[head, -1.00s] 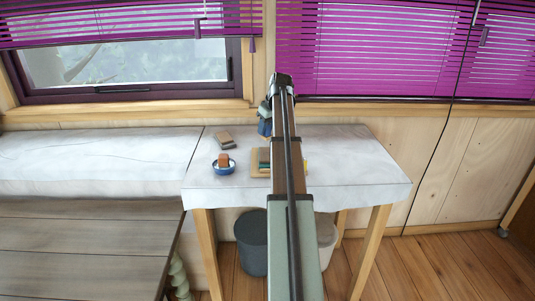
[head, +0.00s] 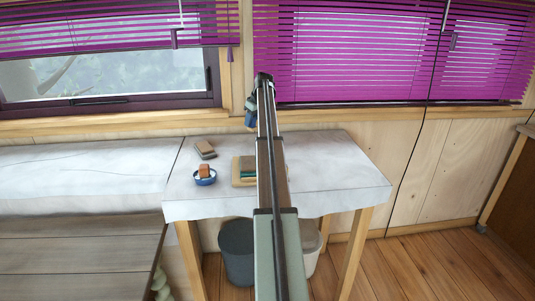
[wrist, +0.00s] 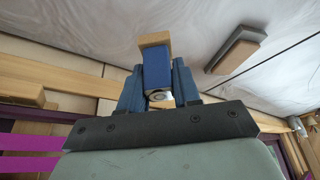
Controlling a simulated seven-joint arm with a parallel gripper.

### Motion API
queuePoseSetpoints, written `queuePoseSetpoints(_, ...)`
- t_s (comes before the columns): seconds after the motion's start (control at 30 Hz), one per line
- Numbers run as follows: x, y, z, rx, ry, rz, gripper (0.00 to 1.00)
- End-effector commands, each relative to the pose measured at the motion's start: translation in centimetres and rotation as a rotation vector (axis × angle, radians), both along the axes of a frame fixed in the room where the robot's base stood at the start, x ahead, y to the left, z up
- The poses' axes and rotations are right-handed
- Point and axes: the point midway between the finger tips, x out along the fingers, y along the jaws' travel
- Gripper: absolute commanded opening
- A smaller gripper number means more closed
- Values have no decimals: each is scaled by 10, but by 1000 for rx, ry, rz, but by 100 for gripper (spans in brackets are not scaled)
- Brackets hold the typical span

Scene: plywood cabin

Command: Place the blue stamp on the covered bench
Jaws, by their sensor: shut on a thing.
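My gripper (wrist: 158,85) shows in the wrist view with its two blue fingers shut on the blue stamp (wrist: 158,62), a blue block with a pale wooden end. In the head view my gripper (head: 251,113) hangs at the far end of my arm, seen against the wall beyond the table's back edge. The stamp cannot be made out clearly there. The covered bench (head: 80,183), under a white cloth, runs along the wall at the left, beside the cloth-covered table (head: 320,180).
On the table are a brown-and-grey block (head: 205,149), a blue dish (head: 205,179) with an orange-brown block, and a wooden tray (head: 236,180) with a green item, partly behind my arm. A dark wooden table (head: 70,255) stands before the bench. Bins (head: 238,250) sit below.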

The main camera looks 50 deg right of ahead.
Motion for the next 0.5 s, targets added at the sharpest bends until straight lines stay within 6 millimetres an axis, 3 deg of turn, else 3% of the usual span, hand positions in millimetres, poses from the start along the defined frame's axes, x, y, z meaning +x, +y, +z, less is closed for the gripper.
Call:
queuePoseSetpoints(0.4, -1, 2, -57, 2, 1, 8, 12)
queuePoseSetpoints(0.5, -1, 1, -63, 1, 0, 8, 12)
